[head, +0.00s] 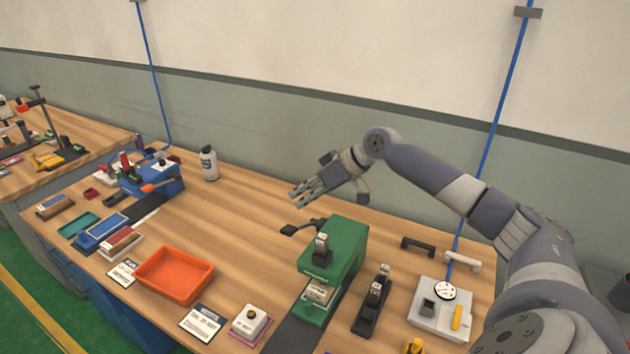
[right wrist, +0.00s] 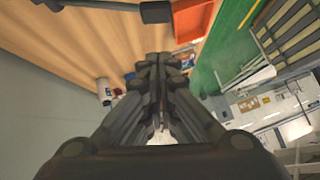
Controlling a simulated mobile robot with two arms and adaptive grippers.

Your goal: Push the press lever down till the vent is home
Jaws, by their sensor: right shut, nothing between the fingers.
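The green press (head: 347,250) stands on the wooden bench right of centre in the head view. Its dark lever (head: 297,229) sticks out to the left from behind the press body. The lever's end looks like the dark block (right wrist: 155,12) at the top of the right wrist view. A small metallic part, perhaps the vent, sits in the press front (head: 320,292); how deep it is seated is too small to tell. My right gripper (head: 298,193) is shut and empty, in the air above and behind the lever, apart from it. My left gripper is not in view.
An orange tray (head: 174,274) lies left of the press, with a white button box (head: 250,319) between them. A black fixture (head: 372,302) and a gauge box (head: 440,309) stand to the right. A white bottle (head: 209,163) is at the back. The bench middle is clear.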

